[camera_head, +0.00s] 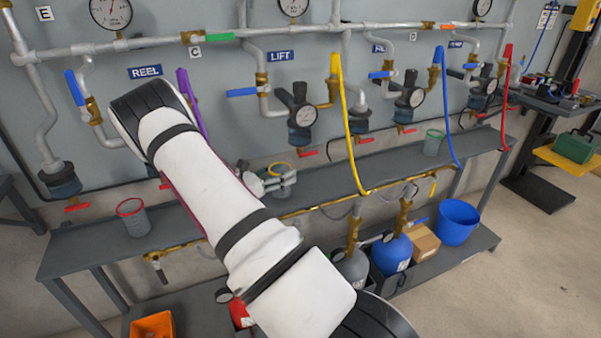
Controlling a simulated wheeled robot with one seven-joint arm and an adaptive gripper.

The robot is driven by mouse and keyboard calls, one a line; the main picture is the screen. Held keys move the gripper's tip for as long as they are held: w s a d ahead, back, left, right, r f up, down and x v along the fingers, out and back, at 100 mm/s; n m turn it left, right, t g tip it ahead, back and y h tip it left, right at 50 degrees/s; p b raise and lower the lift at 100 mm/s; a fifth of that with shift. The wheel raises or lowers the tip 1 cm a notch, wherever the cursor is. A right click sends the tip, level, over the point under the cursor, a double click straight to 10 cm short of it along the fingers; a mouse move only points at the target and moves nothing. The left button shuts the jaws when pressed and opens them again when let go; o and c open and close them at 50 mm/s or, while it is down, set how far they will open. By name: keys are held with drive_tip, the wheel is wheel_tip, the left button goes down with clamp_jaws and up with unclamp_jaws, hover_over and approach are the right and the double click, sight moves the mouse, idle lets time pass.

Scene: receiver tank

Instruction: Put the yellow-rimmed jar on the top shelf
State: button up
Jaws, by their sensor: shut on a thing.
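The yellow-rimmed jar (286,184) is a small grey see-through jar, near the middle of the camera_head view. My gripper (274,184) comes at it from the left and is shut on it, with the jar upright. The jar is at the long grey top shelf (330,183) of the bench; I cannot tell whether its base touches the shelf. My white arm crosses the view and hides part of the shelf to the left of the jar.
A red-rimmed jar (133,217) stands on the shelf at left, a green-rimmed jar (434,142) at right. Yellow (346,120), blue and red hoses hang before the shelf. Below are gas cylinders (392,254), a cardboard box (423,242), a blue bucket (458,222) and an orange bin (153,325).

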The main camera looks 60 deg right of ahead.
drive_tip(key=x, duration=0.4)
drive_tip(key=shift+s+d+b, duration=0.1)
drive_tip(key=shift+d+b, duration=0.2)
drive_tip(key=d, duration=0.2)
drive_tip(key=s+d+f+b, duration=0.1)
drive_tip(key=shift+a+f, duration=0.1)
drive_tip(key=shift+f, duration=0.15)
drive_tip(key=shift+f, duration=0.15)
drive_tip(key=o, duration=1.2)
drive_tip(key=shift+o, duration=0.2)
drive_tip(key=shift+w+a, duration=0.2)
drive_tip(key=shift+a, duration=0.1)
drive_tip(key=p+v, duration=0.2)
drive_tip(key=v, duration=0.9)
drive_tip(key=shift+a, duration=0.2)
